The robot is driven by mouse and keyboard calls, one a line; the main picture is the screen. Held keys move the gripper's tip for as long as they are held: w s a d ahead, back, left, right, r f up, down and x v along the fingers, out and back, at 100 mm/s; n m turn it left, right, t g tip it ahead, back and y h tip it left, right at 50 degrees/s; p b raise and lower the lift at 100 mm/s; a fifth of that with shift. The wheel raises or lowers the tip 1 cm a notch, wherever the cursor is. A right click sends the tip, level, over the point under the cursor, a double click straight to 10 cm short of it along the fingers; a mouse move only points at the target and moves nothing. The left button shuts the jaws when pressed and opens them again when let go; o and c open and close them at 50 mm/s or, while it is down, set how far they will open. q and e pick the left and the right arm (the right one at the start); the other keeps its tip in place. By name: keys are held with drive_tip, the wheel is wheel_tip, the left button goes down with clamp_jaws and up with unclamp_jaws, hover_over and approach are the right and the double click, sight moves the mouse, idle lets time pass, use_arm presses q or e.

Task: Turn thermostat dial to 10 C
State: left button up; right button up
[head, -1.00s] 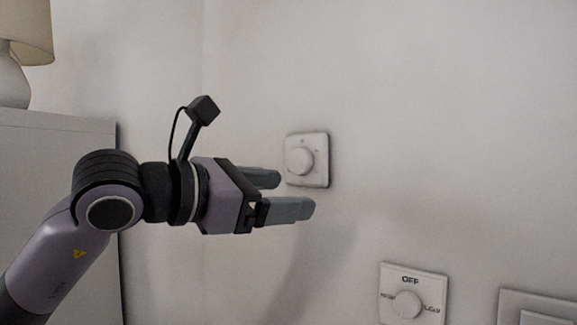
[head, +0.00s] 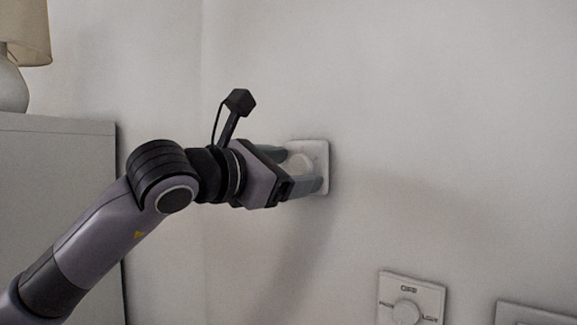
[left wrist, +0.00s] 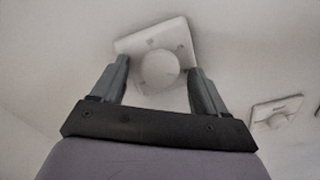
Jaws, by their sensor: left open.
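The thermostat is a white square wall plate (head: 316,155) with a round dial (head: 299,164) in its middle. In the head view my left gripper (head: 305,171) is at the plate, its fingers on either side of the dial and partly hiding it. In the left wrist view the dial (left wrist: 158,70) sits between the two open fingers (left wrist: 157,82), with gaps visible on both sides. The dial's markings are too blurred to read. My right gripper is not in view.
A second white plate with a knob (head: 406,312) is lower right on the wall; it also shows in the left wrist view (left wrist: 277,111). Another plate (head: 530,315) is at the bottom right corner. A grey cabinet (head: 60,190) with a lamp (head: 22,40) stands left.

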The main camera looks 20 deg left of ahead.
use_arm(q)
drive_tip(key=c, duration=1.1)
drive_tip(key=shift+o, duration=0.2)
drive_tip(key=shift+f, duration=0.1)
